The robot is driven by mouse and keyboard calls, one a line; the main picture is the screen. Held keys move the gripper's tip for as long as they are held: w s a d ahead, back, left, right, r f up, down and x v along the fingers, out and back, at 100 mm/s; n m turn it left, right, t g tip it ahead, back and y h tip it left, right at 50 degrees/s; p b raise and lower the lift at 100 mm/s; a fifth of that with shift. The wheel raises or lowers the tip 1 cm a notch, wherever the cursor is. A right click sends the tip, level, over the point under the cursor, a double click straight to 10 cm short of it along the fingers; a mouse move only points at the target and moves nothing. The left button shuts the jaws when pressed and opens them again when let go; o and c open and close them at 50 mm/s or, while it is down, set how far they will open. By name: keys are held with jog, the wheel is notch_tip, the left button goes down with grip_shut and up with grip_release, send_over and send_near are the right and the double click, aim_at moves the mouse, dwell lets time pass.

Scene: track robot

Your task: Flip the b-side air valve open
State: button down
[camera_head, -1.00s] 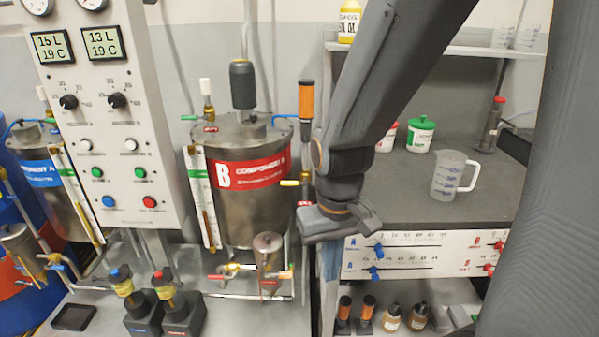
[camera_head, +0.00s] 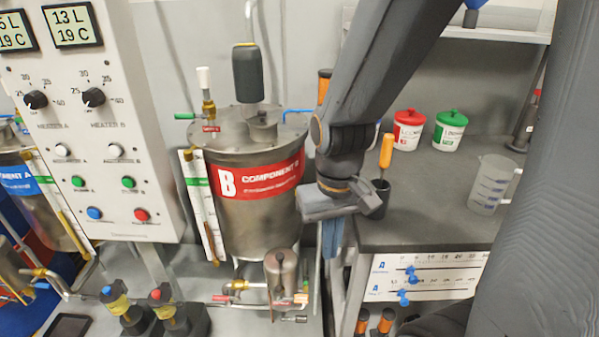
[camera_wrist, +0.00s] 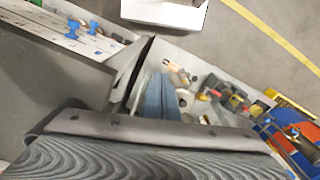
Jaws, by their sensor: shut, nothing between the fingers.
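The B tank (camera_head: 250,185), a steel drum with a red "Component B" label, stands left of my arm in the head view. A green-handled valve (camera_head: 184,116) sits at its upper left, beside a brass fitting with a white top (camera_head: 205,90). I cannot tell for certain which valve is the b-side air valve. My gripper (camera_head: 335,205) is right of the tank, in front of the bench edge, shut and empty. The arm and gripper hide the area right of the tank. In the wrist view no valve handle is clearly readable.
A control cabinet (camera_head: 100,150) stands left of the tank. A blue cloth (camera_wrist: 160,100) hangs near my gripper.

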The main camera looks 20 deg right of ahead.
jog(key=w+r+m+t+p, duration=0.1)
jog(key=w+r+m+p, duration=0.2)
jog(key=w+r, duration=1.3)
jog(key=shift+a+r+m+t+h+p, duration=0.3)
jog(key=shift+t+h+p, duration=0.1)
jog(key=shift+p, duration=0.45)
jog(key=shift+w+f, duration=0.1)
notch_tip(320, 180, down, 14)
jog(key=w+d+p, duration=0.1)
jog(key=w+p, duration=0.1)
jog(key=shift+w+d, duration=0.15)
jog(key=shift+w, duration=0.1)
